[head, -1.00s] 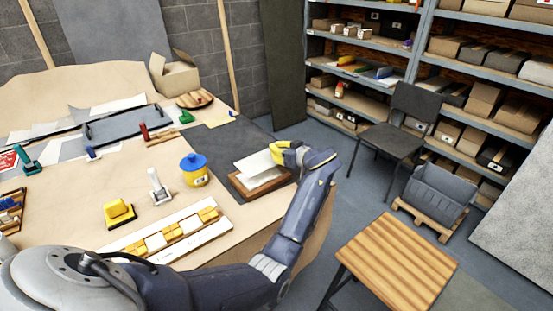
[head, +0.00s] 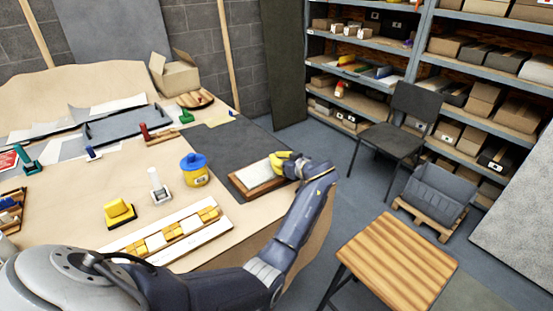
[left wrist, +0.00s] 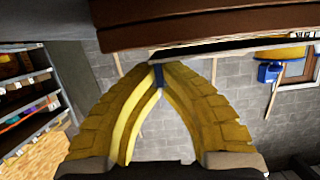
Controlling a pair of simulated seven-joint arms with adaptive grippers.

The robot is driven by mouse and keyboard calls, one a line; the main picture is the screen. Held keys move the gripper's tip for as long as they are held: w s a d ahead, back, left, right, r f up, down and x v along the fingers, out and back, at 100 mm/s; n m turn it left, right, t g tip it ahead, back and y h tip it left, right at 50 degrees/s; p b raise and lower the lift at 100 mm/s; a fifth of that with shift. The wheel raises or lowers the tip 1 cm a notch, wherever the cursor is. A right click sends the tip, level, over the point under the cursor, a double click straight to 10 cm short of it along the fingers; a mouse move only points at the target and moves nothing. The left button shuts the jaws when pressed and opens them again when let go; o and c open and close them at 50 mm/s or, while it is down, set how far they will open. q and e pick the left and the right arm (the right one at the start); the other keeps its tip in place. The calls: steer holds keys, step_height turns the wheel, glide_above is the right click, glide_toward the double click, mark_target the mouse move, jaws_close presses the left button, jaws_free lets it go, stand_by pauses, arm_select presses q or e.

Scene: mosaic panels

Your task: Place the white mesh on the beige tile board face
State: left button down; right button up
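The white mesh (head: 258,174) is a pale thin sheet lying about flat over the wooden-edged beige tile board (head: 251,194) in the head view. The sheet hides most of the board's face. My left gripper (head: 279,160) has yellow fingers and sits at the far right edge of the sheet. In the left wrist view its fingertips (left wrist: 158,64) close together at the edge of the thin pale sheet (left wrist: 215,46), with the brown board (left wrist: 190,24) across the top. A small dark blue piece shows between the tips. My right gripper is not in view.
The board lies on a dark grey mat (head: 232,146) on the table. A yellow pot with a blue lid (head: 195,170), a white-handled tool (head: 158,187), a yellow block (head: 119,211) and a white tray of yellow tiles (head: 170,236) stand to the left. The mat beyond the board is clear.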

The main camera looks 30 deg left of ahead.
arm_select(q)
steer(key=shift+f, duration=0.2)
steer(key=c, duration=1.6)
jaws_free()
steer(key=shift+f, duration=0.1)
steer(key=shift+r, duration=0.3)
steer(key=shift+r+v, duration=0.15)
steer(key=shift+v, duration=1.8)
steer(key=shift+r+v, duration=0.2)
steer(key=shift+v, duration=1.75)
steer(key=shift+a, duration=0.1)
